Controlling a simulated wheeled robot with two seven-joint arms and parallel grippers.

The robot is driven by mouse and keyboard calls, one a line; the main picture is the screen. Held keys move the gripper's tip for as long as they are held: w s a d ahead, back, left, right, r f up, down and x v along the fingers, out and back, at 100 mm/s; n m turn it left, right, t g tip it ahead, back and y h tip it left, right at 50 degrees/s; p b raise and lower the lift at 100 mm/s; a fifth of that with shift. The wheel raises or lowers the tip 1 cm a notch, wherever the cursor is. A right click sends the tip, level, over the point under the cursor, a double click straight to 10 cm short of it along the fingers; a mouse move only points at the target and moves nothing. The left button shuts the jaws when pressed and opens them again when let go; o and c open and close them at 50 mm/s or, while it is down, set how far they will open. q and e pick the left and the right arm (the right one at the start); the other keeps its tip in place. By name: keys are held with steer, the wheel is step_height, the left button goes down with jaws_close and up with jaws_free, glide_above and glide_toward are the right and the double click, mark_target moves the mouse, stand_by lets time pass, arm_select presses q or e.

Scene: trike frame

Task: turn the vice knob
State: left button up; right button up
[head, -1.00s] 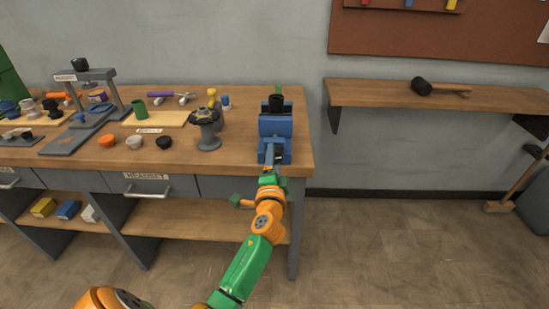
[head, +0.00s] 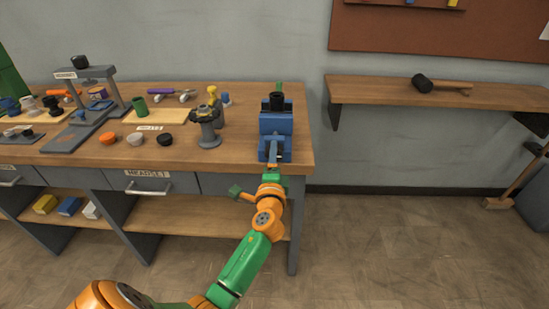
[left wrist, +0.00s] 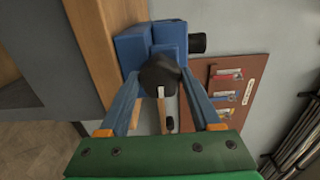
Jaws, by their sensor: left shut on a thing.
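The blue vice (head: 276,124) stands at the right end of the workbench and also fills the upper middle of the left wrist view (left wrist: 133,48). Its dark round knob (left wrist: 160,74) faces my gripper. My left gripper (head: 272,158) reaches the vice's front side. In the left wrist view its two blue fingers are on either side of the knob, and the gripper (left wrist: 161,80) is shut on it. In the head view the knob is hidden by the gripper. My right gripper is out of view.
The wooden workbench (head: 240,150) has a grey stand (head: 208,128) left of the vice and several small parts further left. A wall shelf (head: 450,94) with a mallet (head: 421,83) is at the right. The floor right of the bench is mostly clear.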

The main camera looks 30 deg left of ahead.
arm_select(q)
steer(key=o, duration=1.1)
steer(key=shift+a+r, duration=0.15)
steer(key=shift+r, duration=0.15)
steer(key=shift+o, duration=1.3)
steer(key=shift+a+f, duration=0.15)
steer(key=shift+f, duration=0.1)
steer(key=v, duration=0.7)
steer(key=shift+b, duration=0.3)
